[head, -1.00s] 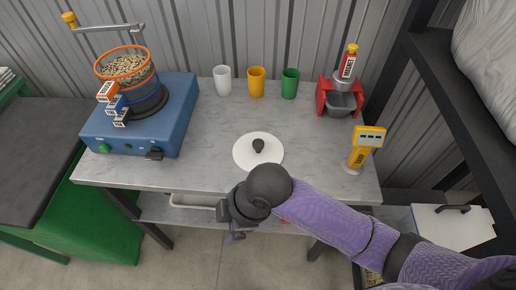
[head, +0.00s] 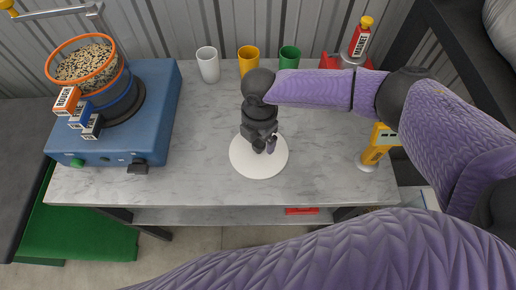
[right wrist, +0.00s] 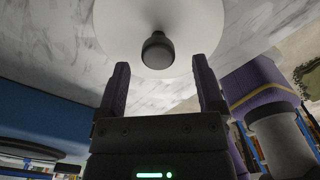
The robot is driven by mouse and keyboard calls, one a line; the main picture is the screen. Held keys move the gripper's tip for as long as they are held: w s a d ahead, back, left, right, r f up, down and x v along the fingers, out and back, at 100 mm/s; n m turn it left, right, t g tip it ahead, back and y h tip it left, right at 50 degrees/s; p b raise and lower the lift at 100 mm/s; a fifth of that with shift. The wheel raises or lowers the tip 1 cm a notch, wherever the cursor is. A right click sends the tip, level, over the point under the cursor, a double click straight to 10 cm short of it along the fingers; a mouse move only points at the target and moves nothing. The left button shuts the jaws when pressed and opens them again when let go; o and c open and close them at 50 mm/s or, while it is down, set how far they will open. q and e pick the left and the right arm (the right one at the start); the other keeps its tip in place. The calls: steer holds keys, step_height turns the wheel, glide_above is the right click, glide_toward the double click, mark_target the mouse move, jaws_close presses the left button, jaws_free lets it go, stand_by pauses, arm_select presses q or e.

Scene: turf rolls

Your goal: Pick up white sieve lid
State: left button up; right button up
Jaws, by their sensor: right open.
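The white sieve lid (head: 259,165) is a flat white disc lying on the marble-topped table, in the middle of the head view. My right gripper (head: 266,146) is above it and hides its knob there. In the right wrist view the lid (right wrist: 115,30) is at the top, with its dark round knob (right wrist: 157,50) beyond and between the fingertips. The right gripper (right wrist: 160,72) is open with nothing between its fingers. My left gripper is not in view.
A blue sieve shaker (head: 160,100) with an orange-rimmed sieve (head: 85,60) of grain stands at the left. White (head: 208,66), yellow (head: 248,60) and green (head: 290,58) cups stand at the back. A yellow meter (head: 376,150) stands at the right. Table (head: 200,150) left of the lid is clear.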

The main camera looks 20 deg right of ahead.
mark_target(259, 143)
step_height(259, 143, down, 3)
steer(key=shift+f+b, duration=0.1)
steer(key=shift+b, duration=0.2)
steer(key=shift+c, duration=0.3)
steer(key=shift+w, duration=0.1)
jaws_close()
